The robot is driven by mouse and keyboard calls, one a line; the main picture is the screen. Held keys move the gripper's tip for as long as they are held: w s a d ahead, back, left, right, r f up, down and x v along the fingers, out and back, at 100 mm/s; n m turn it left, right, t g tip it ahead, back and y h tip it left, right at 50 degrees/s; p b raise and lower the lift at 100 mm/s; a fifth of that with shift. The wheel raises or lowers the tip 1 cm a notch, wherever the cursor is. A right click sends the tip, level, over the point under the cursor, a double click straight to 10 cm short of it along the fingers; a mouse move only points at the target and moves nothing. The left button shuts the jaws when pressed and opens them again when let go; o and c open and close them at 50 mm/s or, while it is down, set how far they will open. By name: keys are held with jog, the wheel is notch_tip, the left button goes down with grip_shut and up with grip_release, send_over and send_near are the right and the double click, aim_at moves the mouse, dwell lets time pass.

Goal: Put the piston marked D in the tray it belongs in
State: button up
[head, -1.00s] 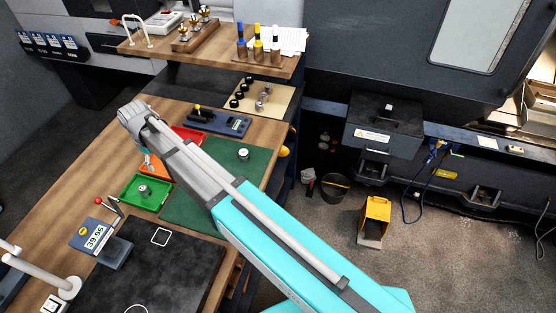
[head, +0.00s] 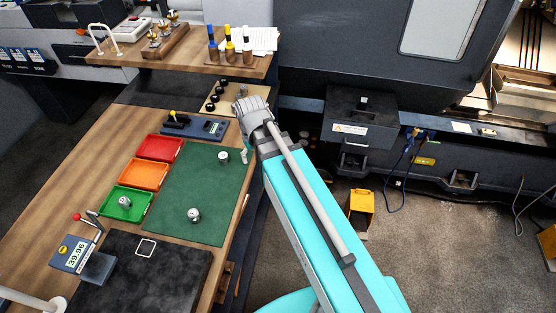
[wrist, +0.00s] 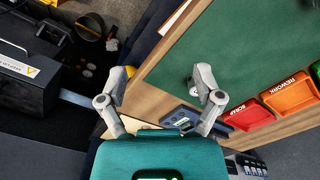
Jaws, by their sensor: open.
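Two silver pistons stand on the green mat (head: 216,185): one near its far right part (head: 223,158), one near its front (head: 193,215). A third piston (head: 124,202) is in the green tray (head: 135,214). No letter is legible on any piston. The red tray (head: 160,147) and orange tray (head: 144,173) look empty; the wrist view labels them SCRAP (wrist: 240,115) and REWORK (wrist: 287,94). My gripper (wrist: 167,70) is open and empty, above the wooden bench edge. In the wrist view its right finger partly hides a piston on the mat.
A dark plate (head: 145,270) and a display reading 39.96 (head: 75,255) are in front. A raised shelf (head: 180,62) with tools stands at the back. Right of the bench is open floor with a yellow bin (head: 360,207).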

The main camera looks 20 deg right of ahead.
jog(key=s+d+m, duration=0.2)
jog(key=s+d, duration=0.2)
jog(key=d, duration=0.2)
jog(key=shift+d, duration=0.15)
notch_tip(320, 180, down, 4)
jog(key=b, duration=0.4)
jog(key=shift+f, duration=0.1)
dwell(1.0)
